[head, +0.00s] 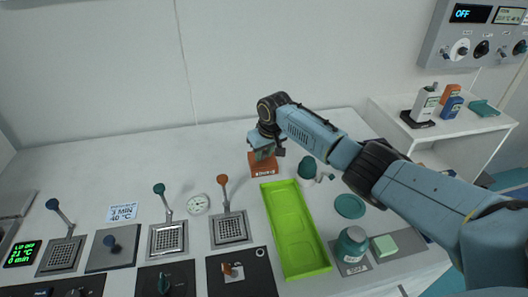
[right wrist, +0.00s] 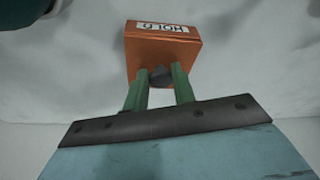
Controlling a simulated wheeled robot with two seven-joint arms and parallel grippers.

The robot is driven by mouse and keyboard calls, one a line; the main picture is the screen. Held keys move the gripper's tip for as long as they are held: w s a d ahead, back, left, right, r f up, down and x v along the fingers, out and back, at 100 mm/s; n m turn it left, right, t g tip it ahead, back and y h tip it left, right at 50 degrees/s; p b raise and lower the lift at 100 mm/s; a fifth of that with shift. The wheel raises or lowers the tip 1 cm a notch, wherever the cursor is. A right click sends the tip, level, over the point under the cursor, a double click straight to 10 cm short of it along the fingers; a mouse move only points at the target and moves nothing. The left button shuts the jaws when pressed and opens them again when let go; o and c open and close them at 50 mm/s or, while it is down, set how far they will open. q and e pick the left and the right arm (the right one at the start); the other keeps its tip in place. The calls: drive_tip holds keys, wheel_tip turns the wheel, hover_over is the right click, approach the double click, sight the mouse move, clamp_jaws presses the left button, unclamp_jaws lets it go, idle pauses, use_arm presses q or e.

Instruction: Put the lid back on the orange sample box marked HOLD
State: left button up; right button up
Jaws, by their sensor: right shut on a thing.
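The orange sample box (head: 262,168) stands near the back of the table, with a white label on its front. In the right wrist view the label (right wrist: 162,27) is upside down and reads HOLD. My right gripper (head: 265,151) is directly above the box, pointing down. Its green fingers (right wrist: 160,88) are shut on the dark knob (right wrist: 160,74) of the orange lid (right wrist: 153,59). The lid is at the top of the box; I cannot tell whether it is fully seated or slightly raised. My left gripper is not in view.
A lime green tray (head: 324,262) lies just in front and to the right of the box. A lever with an orange knob (head: 222,179) stands to its left. A dark green item (head: 307,167) and a teal disc (head: 350,206) are to the right, under my arm.

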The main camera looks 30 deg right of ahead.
drive_tip(key=shift+p, duration=0.35)
idle(0.3)
idle(0.4)
drive_tip(key=o, duration=1.1)
drive_tip(key=shift+c, duration=0.2)
drive_tip(key=shift+o, duration=0.3)
drive_tip(key=o, duration=0.4)
drive_tip(key=shift+r, duration=0.1)
wheel_tip(320, 180, up, 7)
drive_tip(key=p, duration=0.8)
